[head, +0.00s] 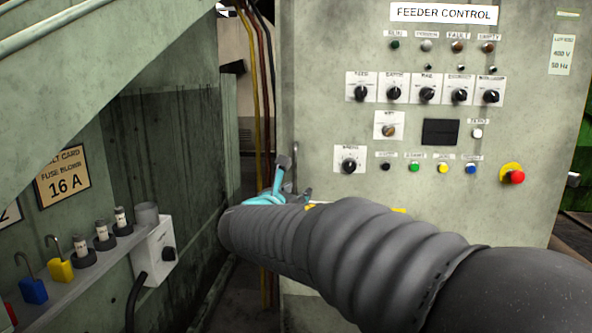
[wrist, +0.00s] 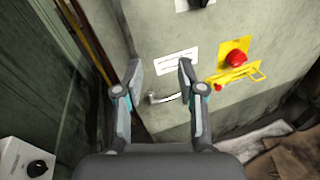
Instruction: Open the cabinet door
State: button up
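The grey-green cabinet (head: 535,110) headed "FEEDER CONTROL" stands ahead at the right in the head view, its front looking closed. In the wrist view its face (wrist: 145,30) carries a small metal handle (wrist: 163,98), below a white label. My gripper (wrist: 160,68) is open and empty, one finger on each side of the handle in the picture. I cannot tell how far the fingertips are from the face. In the head view my gripper (head: 281,183) is near the cabinet's left edge, and my arm hides the lower face.
A red knob (wrist: 236,58) on a yellow plate and a yellow hasp (wrist: 240,76) sit right of the handle. Left in the head view are a shelf with fuses and padlocks (head: 61,271) and a white switch box (head: 153,250). Cables (head: 256,70) run behind the cabinet's left edge.

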aim_at(294, 170)
jog(key=w+a+n+t+y, duration=0.1)
jog(key=w+a+n, duration=0.15)
jog(key=a, duration=0.25)
jog(key=x, duration=0.4)
jog(key=p+x, duration=0.1)
jog(key=x, duration=0.3)
jog(key=r+p+x, duration=0.1)
jog(key=x, duration=0.3)
jog(key=shift+w+d, duration=0.15)
jog(key=shift+d, duration=0.3)
grip_shut()
